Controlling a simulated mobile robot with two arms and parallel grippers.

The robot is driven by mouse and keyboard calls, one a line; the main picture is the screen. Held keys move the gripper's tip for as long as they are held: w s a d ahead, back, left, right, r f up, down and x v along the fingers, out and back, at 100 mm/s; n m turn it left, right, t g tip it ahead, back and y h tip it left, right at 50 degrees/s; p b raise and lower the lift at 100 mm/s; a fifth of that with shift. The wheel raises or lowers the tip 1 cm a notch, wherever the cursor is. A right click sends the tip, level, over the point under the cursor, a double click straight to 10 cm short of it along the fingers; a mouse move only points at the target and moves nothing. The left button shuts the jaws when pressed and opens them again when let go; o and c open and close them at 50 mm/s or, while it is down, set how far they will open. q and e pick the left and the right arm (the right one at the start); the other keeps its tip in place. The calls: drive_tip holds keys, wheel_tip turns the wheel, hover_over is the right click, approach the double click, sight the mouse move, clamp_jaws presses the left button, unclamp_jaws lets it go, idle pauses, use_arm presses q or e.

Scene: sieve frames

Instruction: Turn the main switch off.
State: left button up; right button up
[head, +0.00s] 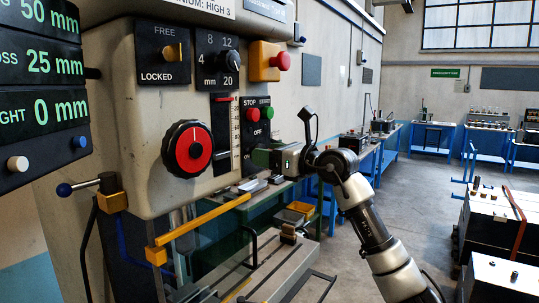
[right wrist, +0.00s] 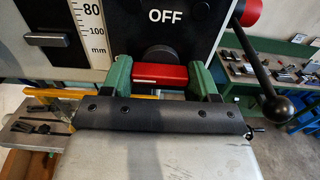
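The main switch shows in the right wrist view as a red bar handle (right wrist: 159,75) in front of a dark round base, lying level below the white OFF label. My right gripper (right wrist: 161,82) has its green fingers at the two ends of this handle, with no clear gap on either side, so it looks shut on it. In the head view the right gripper (head: 262,158) reaches the lower part of the black control panel (head: 256,103) from the right, hiding the switch handle. My left gripper is not in view.
A red knob (head: 189,148), a yellow-and-red emergency stop (head: 264,62) and a vertical scale slider (head: 222,135) surround the panel. In the wrist view, a black ball-ended lever (right wrist: 277,108) stands close right of the gripper.

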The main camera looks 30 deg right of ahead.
drive_tip(key=shift+c, duration=0.5)
drive_tip(key=shift+m, duration=0.3)
drive_tip(key=m, duration=0.4)
drive_tip(key=m+p, duration=0.1)
drive_tip(key=m, duration=0.3)
drive_tip(key=shift+m, duration=0.3)
drive_tip(key=m+p, duration=0.1)
drive_tip(key=m, duration=0.3)
drive_tip(key=shift+r, duration=0.1)
drive_tip(key=m+p, duration=0.2)
drive_tip(key=m, duration=0.2)
drive_tip(key=shift+m, duration=0.5)
